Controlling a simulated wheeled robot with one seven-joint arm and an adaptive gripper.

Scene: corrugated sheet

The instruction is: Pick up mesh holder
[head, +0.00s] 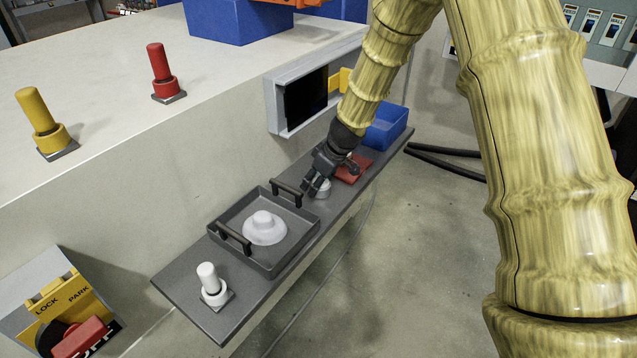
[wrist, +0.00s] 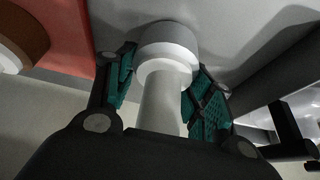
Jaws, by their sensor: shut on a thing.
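The mesh holder, as I take it, is a pale stepped round piece (head: 323,187) on the dark shelf between the tray and the red block. In the wrist view it shows a wide round end and a narrower neck (wrist: 163,105). My gripper (head: 318,186) points down over it, with one green-padded finger on each side of the neck. My gripper is shut on it in the wrist view (wrist: 160,95). The fingers hide part of it in the head view, and I cannot tell whether it touches the shelf.
A dark tray (head: 274,268) with two upright handles holds a white domed piece (head: 265,229). A white peg (head: 210,283) stands at the near end. A red block (head: 352,170) and blue bin (head: 388,126) lie beyond my gripper. The wall panel (head: 275,105) is close behind.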

